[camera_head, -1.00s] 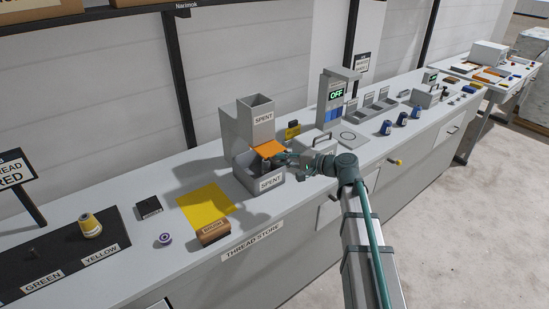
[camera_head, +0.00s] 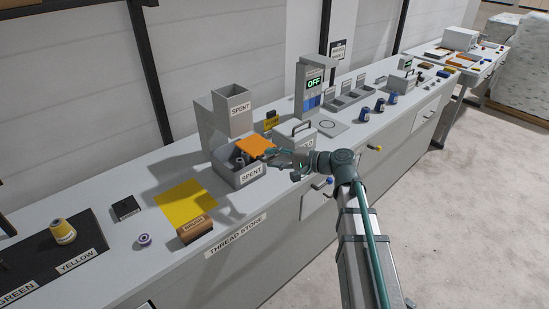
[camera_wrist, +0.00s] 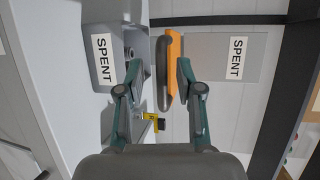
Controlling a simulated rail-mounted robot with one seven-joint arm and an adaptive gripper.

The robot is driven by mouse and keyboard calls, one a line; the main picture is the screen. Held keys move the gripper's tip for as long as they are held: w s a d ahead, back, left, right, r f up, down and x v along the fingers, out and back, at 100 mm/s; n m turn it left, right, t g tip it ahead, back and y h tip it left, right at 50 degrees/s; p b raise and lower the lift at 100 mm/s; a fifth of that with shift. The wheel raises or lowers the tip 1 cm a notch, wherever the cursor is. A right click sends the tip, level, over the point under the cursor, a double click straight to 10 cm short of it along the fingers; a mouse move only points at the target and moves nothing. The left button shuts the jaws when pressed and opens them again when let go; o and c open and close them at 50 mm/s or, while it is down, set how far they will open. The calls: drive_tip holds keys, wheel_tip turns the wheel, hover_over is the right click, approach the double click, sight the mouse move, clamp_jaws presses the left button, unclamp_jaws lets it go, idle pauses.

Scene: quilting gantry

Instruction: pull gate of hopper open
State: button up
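The hopper (camera_head: 231,111) is a grey upright chute labelled SPENT, on the bench left of centre. Its orange gate (camera_head: 256,147) is a flat plate sticking out of the front, above a grey bin (camera_head: 246,182) also labelled SPENT. Several grey spools lie in the bin. In the wrist view the gate (camera_wrist: 175,62) shows edge-on, with a grey handle bar (camera_wrist: 163,75) on its near side. My gripper (camera_wrist: 160,72) is open, its fingers on either side of the handle, with a visible gap on the bin side. It reaches the gate from the right in the head view (camera_head: 277,153).
A grey lidded box with a handle (camera_head: 300,140) stands close behind my wrist. The floor in front is clear.

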drive_tip(key=shift+d, duration=0.15)
drive_tip(key=v, duration=1.1)
drive_tip(key=shift+s+d, duration=0.2)
drive_tip(key=shift+d, duration=0.15)
idle(0.7)
drive_tip(key=s+d+f+n+g+h, duration=0.1)
drive_tip(key=s+d+f+g+h, duration=0.2)
drive_tip(key=f, duration=0.9)
drive_tip(key=s+f+g+h, duration=0.1)
drive_tip(key=s+f+h, duration=0.3)
drive_tip(key=f, duration=0.8)
drive_tip(key=s+d+f+n+g+h, duration=0.15)
drive_tip(key=s+f, duration=0.35)
drive_tip(key=f, duration=0.7)
drive_tip(key=s+f+n+g+h, duration=0.1)
drive_tip(key=s+f+g, duration=0.1)
drive_tip(key=s+f, duration=0.5)
drive_tip(key=s+f+n+g+h, duration=0.1)
drive_tip(key=s+f, duration=0.6)
drive_tip(key=s, duration=0.7)
drive_tip(key=s+f+n+g+h, duration=0.1)
drive_tip(key=s+f+g+h, duration=0.2)
drive_tip(key=s, duration=0.8)
wheel_tip(320, 180, down, 4)
drive_tip(key=shift+s+d+g, duration=0.3)
drive_tip(key=shift+d+g, duration=0.15)
drive_tip(key=shift+g, duration=0.6)
